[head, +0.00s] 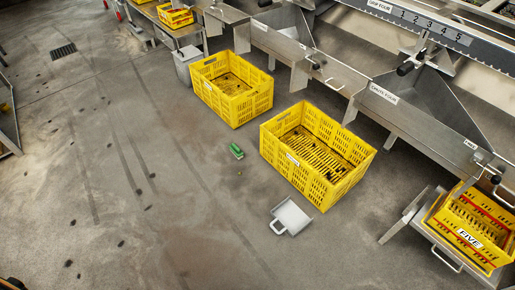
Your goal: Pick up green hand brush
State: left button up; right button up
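A small green hand brush (237,151) lies on the concrete floor near the middle of the view. It is to the left of the nearer yellow crate and apart from it. A tiny yellowish object (239,173) lies on the floor just below the brush. Neither of my grippers can be made out in the head view.
Two yellow crates, a farther one (212,101) and a nearer one (293,178), stand on the floor beside the metal chutes (428,131). A grey dustpan (293,216) lies in front of the nearer crate. A grey bin (184,68) stands farther back. The floor to the left is mostly clear.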

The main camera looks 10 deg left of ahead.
aim_at(236, 150)
jog(key=i+j+z, duration=0.35)
jog(key=j, duration=0.3)
jog(key=i+j+z, duration=0.35)
jog(key=j, duration=0.4)
jog(key=i+l, duration=0.05)
jog(key=i, duration=0.05)
